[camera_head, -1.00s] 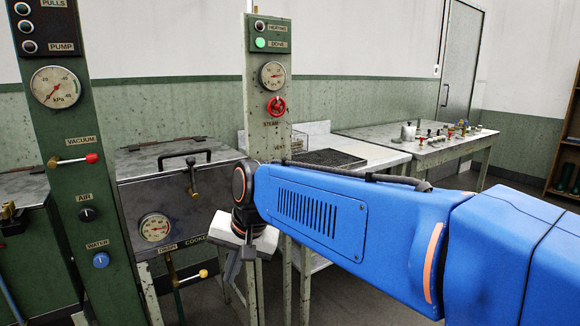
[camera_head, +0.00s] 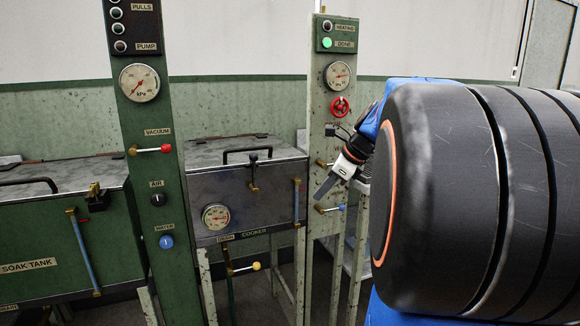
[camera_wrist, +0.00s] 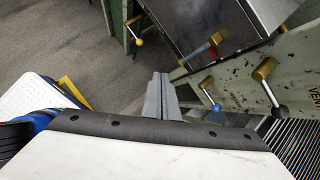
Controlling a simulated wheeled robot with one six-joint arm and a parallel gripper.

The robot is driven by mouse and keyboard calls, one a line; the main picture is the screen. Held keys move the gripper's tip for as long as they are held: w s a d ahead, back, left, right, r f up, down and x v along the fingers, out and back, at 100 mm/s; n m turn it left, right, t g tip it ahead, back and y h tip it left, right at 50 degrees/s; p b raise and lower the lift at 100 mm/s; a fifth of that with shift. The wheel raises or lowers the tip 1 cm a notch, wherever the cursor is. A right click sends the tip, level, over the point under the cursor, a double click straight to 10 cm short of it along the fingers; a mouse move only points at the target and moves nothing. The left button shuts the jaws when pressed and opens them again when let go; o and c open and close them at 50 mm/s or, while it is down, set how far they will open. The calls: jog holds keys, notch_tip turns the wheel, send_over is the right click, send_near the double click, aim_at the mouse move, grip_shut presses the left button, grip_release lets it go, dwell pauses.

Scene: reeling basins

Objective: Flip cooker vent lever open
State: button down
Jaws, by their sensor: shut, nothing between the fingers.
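The cooker (camera_head: 225,195) is a grey steel tank with a top handle, left of a green post (camera_head: 325,130). A brass lever (camera_head: 322,162) on the post is partly hidden by my gripper. In the wrist view a brass lever (camera_wrist: 265,70) with a round knob sits beside a cut-off label reading "VEN". A lower lever with a blue knob (camera_head: 342,207) is also on the post. My gripper (camera_head: 320,193) is shut and empty, in front of the post between the two levers. In the wrist view its fingertips (camera_wrist: 160,76) are left of the levers, apart from them.
A red steam wheel (camera_head: 340,107), a gauge and a lit green lamp are higher on the post. A lever with a yellow knob (camera_head: 256,266) is below the cooker. The left control post (camera_head: 155,100) stands in front of the cooker's left end. A slatted grate (camera_wrist: 295,145) lies at right.

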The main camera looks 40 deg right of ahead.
jog(key=d+r+m+t, duration=0.1)
jog(key=d+r+m, duration=0.1)
jog(key=d+m, duration=0.3)
jog(key=s+d+r+m+t, duration=0.1)
jog(key=d+m, duration=0.5)
jog(key=d, duration=0.8)
jog(key=shift+r+t+h, duration=0.3)
jog(key=shift+r+h, duration=0.1)
jog(key=shift+r, duration=0.4)
jog(key=x, duration=1)
jog(key=shift+w+d+r, duration=0.2)
jog(key=shift+d+r, duration=0.05)
jog(key=shift+r, duration=0.3)
jog(key=shift+w+d+r, duration=0.25)
jog(key=shift+d+r, duration=0.05)
jog(key=shift+r, duration=0.2)
jog(key=shift+w+d+r, duration=0.2)
jog(key=shift+d+r, duration=0.05)
jog(key=shift+r, duration=0.3)
